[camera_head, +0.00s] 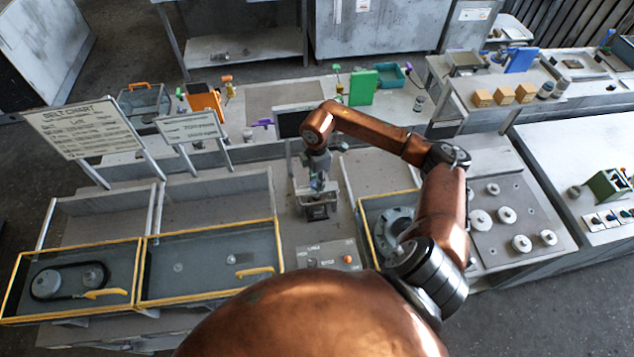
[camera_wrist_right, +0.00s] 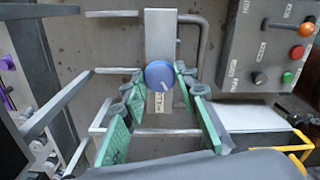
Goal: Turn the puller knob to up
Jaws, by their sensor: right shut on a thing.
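The puller knob (camera_wrist_right: 159,74) is a round blue knob with a small light pointer mark, on a narrow grey upright plate in the right wrist view. The mark points toward the lower right of that picture. A white label with lettering, too small to read, is on the plate just below it. My right gripper (camera_head: 318,183) is at the puller stand, with its green-padded fingers shut on the knob from both sides. In the head view the gripper largely hides the knob. My left gripper is not in view.
A control box (camera_wrist_right: 270,45) with an orange-tipped lever and red and green buttons stands right of the knob. A bent grey bar (camera_wrist_right: 203,45) runs close beside the plate. Yellow-framed trays (camera_head: 208,262) lie left, and a plate with several white discs (camera_head: 505,215) lies right.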

